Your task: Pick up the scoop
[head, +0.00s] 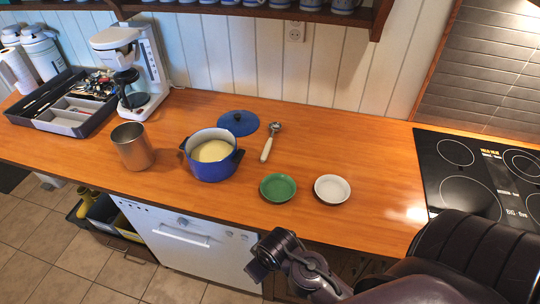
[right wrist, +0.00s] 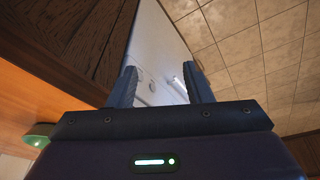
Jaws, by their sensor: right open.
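The scoop (head: 270,143) lies on the wooden counter, with its metal head at the back and its pale handle towards the front. It is to the right of the blue pot (head: 213,166) and close to the pot's blue lid (head: 238,122). My right gripper (head: 262,258) is in front of the counter's front edge, well short of the scoop. In the right wrist view its two fingers (right wrist: 160,85) stand apart with nothing between them. The scoop does not show in that view. My left gripper is not in view.
A green bowl (head: 278,188) and a white bowl (head: 332,189) stand near the counter's front edge. A metal cup (head: 132,146) stands left of the pot. A black cooktop (head: 470,172) is at the right. A utensil tray (head: 62,129) and coffee maker (head: 146,95) are at the left.

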